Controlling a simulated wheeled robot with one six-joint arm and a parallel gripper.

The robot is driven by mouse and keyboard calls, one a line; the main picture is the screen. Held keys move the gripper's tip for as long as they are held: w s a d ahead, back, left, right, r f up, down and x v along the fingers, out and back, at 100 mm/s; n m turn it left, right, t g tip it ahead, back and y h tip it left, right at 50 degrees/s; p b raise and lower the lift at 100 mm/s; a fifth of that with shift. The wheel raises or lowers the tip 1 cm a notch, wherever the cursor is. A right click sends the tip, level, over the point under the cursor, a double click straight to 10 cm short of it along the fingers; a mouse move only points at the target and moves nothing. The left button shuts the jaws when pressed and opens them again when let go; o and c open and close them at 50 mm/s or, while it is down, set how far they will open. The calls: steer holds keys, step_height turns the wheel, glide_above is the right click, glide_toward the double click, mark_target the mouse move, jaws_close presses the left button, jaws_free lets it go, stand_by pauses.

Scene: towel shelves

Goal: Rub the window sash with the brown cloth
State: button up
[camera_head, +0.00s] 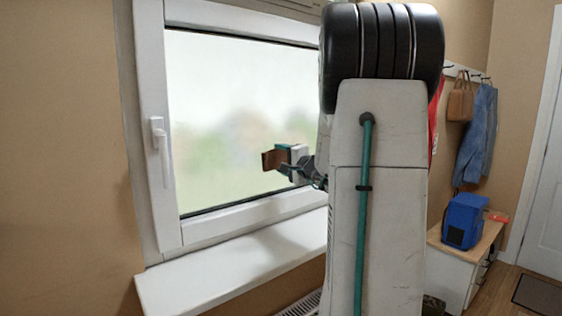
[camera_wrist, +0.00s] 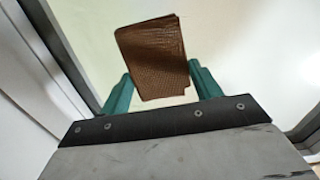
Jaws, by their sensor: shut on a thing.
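The brown cloth (camera_head: 273,159) is held at the end of my gripper (camera_head: 284,158), in front of the window glass. In the wrist view the brown cloth (camera_wrist: 153,58) is a folded, textured piece between the two green fingers of my gripper (camera_wrist: 158,88), which is shut on it. The white window sash (camera_head: 163,130) frames the glass, with a white handle (camera_head: 160,150) on its left side. Sash edges also show at the left of the wrist view (camera_wrist: 62,58). The cloth appears in front of the pane; I cannot tell whether it touches the glass.
A white sill (camera_head: 235,264) juts out below the window. My own arm blocks the right part of the window.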

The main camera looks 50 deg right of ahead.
mark_target(276, 137)
steer(key=shift+d, duration=0.1)
steer(key=shift+s+d, duration=1.3)
steer(key=shift+d, duration=3.85)
steer(key=shift+w+a+r, duration=0.5)
steer(key=shift+a+r, duration=0.6)
steer(key=shift+a, duration=0.65)
steer(key=shift+w+a+r, duration=0.45)
steer(key=shift+a+r, duration=0.7)
steer(key=shift+a, duration=0.6)
steer(key=shift+w+a+r, duration=0.5)
steer(key=shift+a+r, duration=0.6)
steer(key=shift+a, duration=0.65)
steer(key=shift+s+d+r, duration=0.1)
steer(key=shift+s+d, duration=0.1)
steer(key=shift+d, duration=0.3)
steer(key=shift+s+d, duration=0.15)
steer(key=shift+d, duration=0.35)
steer(key=shift+c, duration=0.4)
steer(key=shift+s+d+f, duration=0.15)
steer(key=shift+d, duration=0.5)
steer(key=shift+s+d+f, duration=0.15)
steer(key=shift+d, duration=0.5)
steer(key=shift+s+d, duration=0.2)
steer(key=shift+d, duration=0.75)
steer(key=shift+s+d, duration=0.25)
steer(key=shift+d, duration=0.75)
steer(key=shift+s+d, duration=0.2)
steer(key=shift+d, duration=0.75)
